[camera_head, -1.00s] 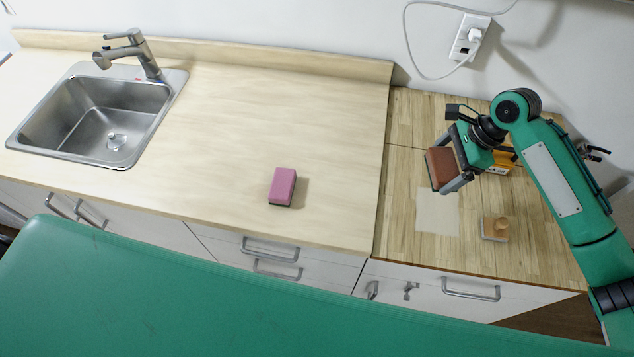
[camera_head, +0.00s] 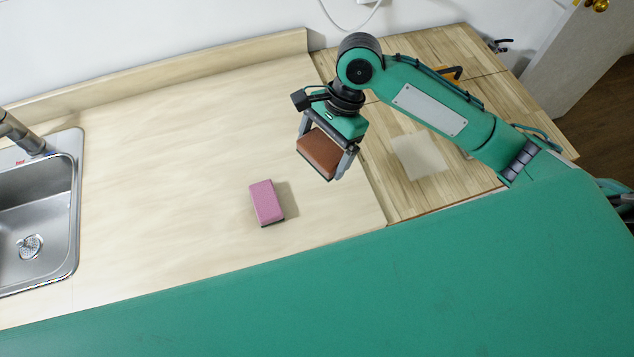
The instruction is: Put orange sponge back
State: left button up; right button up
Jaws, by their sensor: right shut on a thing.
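The orange sponge (camera_head: 320,151), brownish orange with a dark underside, is held tilted in my right gripper (camera_head: 319,156). The gripper is shut on it, one finger on each side, and holds it above the pale counter near the seam with the wooden counter. My left gripper is not in view.
A pink sponge (camera_head: 266,202) stands on the pale counter (camera_head: 170,180), left of and below the held sponge. A steel sink (camera_head: 35,215) is at the left. A pale square patch (camera_head: 420,155) lies on the wooden counter (camera_head: 385,195). The counter between sink and pink sponge is clear.

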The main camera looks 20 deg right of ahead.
jog(key=p, duration=0.1)
send_over(317, 195)
jog(key=d, duration=0.1)
jog(key=f, duration=1)
jog(key=shift+w+d+f, duration=0.15)
jog(key=shift+w+f, duration=0.05)
jog(key=shift+w, duration=0.15)
jog(key=shift+f+p, duration=0.55)
jog(key=shift+f, duration=1.7)
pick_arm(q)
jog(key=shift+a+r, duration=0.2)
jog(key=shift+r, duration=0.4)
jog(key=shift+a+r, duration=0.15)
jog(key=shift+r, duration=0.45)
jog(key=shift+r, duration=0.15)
pick_arm(e)
jog(key=shift+f, duration=0.1)
jog(key=o, duration=0.6)
